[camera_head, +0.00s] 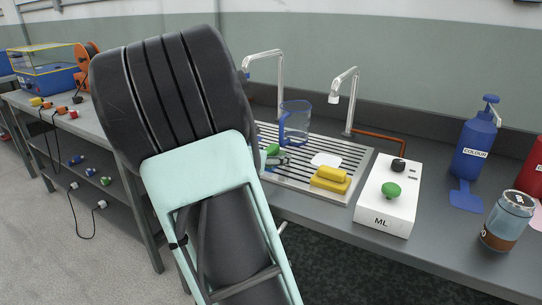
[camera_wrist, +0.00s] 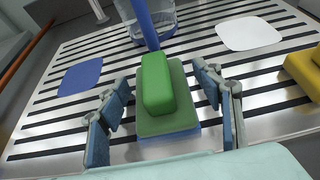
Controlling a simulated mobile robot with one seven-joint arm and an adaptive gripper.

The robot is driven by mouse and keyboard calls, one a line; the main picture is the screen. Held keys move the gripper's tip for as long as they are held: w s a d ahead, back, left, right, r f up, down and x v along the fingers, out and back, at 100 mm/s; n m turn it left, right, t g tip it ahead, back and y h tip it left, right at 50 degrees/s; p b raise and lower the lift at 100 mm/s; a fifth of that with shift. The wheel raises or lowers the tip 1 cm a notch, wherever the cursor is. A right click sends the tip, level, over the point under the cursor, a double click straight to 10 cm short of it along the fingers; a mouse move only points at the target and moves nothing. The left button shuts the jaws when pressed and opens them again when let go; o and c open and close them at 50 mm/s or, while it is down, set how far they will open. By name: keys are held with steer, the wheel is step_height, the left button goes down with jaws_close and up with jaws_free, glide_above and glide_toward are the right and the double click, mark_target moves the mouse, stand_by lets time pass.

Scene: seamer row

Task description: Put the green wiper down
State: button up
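The green wiper (camera_wrist: 158,85), a raised green grip on a wider, darker green base, is on the slatted draining board (camera_wrist: 105,47). A blue edge shows under its near side; I cannot tell whether that is part of it. My gripper (camera_wrist: 165,100) is open, with one finger on each side of the wiper and a visible gap at both sides. In the head view the wiper (camera_head: 272,149) is partly hidden behind my arm, with the gripper (camera_head: 279,161) beside it.
A clear jug with a blue handle (camera_head: 294,124) stands just behind the wiper. A yellow wiper (camera_head: 331,178), a white patch (camera_head: 326,160) and a blue patch (camera_wrist: 80,77) are on the board. Two taps (camera_head: 346,88) rise behind.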

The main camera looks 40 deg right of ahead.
steer(key=shift+r, duration=0.1)
steer(key=shift+r, duration=0.25)
steer(key=p+v, duration=0.4)
steer(key=v, duration=0.7)
steer(key=shift+w, duration=0.1)
steer(key=shift+s+a+r, duration=0.1)
steer(key=shift+s+a, duration=0.15)
steer(key=shift+a, duration=0.15)
